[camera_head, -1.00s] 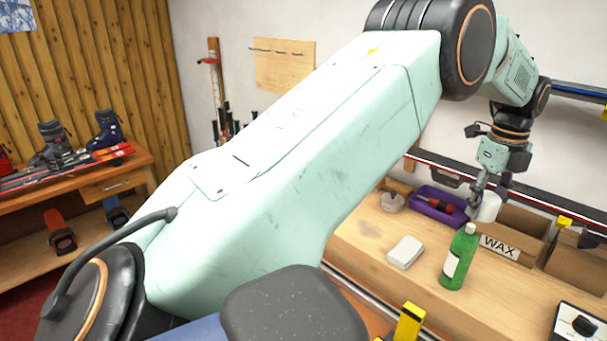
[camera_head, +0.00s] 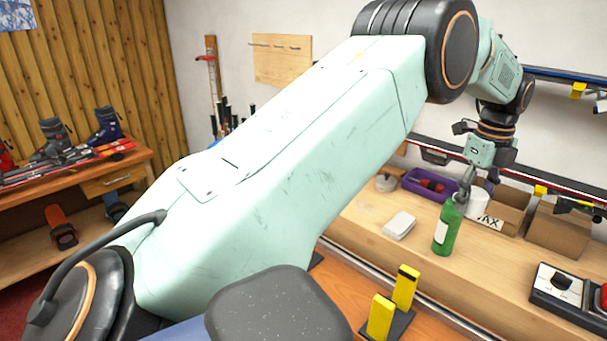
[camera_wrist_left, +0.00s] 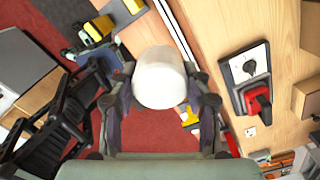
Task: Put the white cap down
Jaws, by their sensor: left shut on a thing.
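My left gripper (camera_head: 475,190) reaches over the workbench (camera_head: 380,246) from above, at the right of the head view. It is shut on the white cap (camera_head: 479,207), a plain white cylinder. In the left wrist view the white cap (camera_wrist_left: 160,77) sits between the two fingers (camera_wrist_left: 160,100), with the bench edge and red floor behind it. In the head view the cap overlaps the WAX box; I cannot tell how high it is above the bench. My right gripper is not in view.
A green bottle (camera_head: 447,229) stands just left of the cap in the head view. Nearby are a white block (camera_head: 399,225), a purple tray (camera_head: 425,185), cardboard boxes (camera_head: 556,230) and a control box (camera_head: 567,290). Yellow blocks (camera_head: 380,317) stand near the front edge.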

